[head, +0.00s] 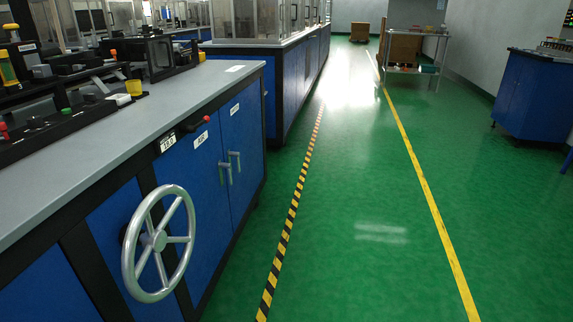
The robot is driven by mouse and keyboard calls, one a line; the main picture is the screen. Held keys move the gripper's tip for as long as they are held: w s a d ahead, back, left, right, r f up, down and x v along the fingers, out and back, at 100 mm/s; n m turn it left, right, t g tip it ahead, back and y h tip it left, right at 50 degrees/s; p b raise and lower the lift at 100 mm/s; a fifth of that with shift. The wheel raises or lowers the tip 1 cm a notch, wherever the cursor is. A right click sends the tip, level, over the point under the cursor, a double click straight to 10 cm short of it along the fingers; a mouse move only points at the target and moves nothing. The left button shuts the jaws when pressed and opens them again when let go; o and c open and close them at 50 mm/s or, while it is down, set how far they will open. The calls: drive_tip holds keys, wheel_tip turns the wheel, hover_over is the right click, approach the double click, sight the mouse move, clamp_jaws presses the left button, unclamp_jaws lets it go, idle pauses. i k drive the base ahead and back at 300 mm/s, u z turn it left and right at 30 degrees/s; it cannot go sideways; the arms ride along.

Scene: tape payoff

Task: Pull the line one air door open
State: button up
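The line one bench (120,120) stands at the left, with a grey top and blue door panels in a black frame. A blue door (190,185) on its front carries a small white label (201,139) that seems to read "AIR". This door looks shut. A silver bar handle (226,173) sits near its right edge. Beside it is a second blue door (247,135) with its own label (234,109) and silver handle (236,161); it also looks shut. My gripper is not in this view.
A large silver handwheel (158,243) sticks out from the bench front, left of the doors. Green floor with a black-yellow tape line (285,230) is clear alongside. A blue cabinet (535,95) stands far right.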

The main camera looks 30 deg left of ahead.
sight(192, 164)
drive_tip(key=i, duration=1.05)
drive_tip(key=u, duration=0.8)
drive_tip(key=i, duration=0.65)
drive_tip(key=u, duration=0.55)
